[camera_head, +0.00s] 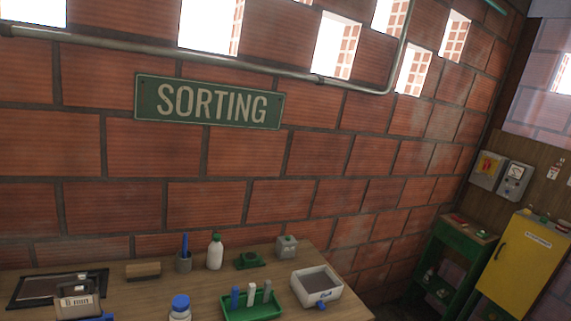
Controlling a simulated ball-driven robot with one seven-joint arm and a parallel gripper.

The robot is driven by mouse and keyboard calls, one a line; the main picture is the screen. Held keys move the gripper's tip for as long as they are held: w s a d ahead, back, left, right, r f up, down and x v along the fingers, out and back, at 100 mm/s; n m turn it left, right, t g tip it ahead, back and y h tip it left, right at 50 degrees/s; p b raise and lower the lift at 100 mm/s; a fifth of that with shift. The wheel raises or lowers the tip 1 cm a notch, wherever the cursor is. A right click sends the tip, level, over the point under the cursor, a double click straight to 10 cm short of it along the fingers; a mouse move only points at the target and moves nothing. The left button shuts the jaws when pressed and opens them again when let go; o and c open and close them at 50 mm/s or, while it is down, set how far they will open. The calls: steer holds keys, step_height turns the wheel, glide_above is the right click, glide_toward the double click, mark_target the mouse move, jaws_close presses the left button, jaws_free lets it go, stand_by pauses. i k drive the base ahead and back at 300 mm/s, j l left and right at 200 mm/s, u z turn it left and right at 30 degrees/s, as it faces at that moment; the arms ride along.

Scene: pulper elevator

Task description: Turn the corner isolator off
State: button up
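In the far right corner of the camera_head view, two small grey boxes hang side by side on a wood-panelled wall. The left one, with a yellow and red face (487,170), looks like the corner isolator. It is small and distant, so its switch position cannot be read. The right one is a grey box with a white dial (514,181). My gripper is not in view.
A wooden table (135,299) crosses the lower left, bearing a green tray (232,313), a white box (299,290) and bottles. A green shelf unit (437,250) and a yellow cabinet (525,262) stand below the wall boxes. A brick wall with a SORTING sign (209,102) rises behind.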

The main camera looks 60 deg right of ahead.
mark_target(487, 165)
steer(key=z, duration=2.95)
steer(key=u, duration=0.15)
steer(key=i, duration=1.9)
steer(key=i+j, duration=0.1)
steer(key=i, duration=3.7)
steer(key=z, duration=0.05)
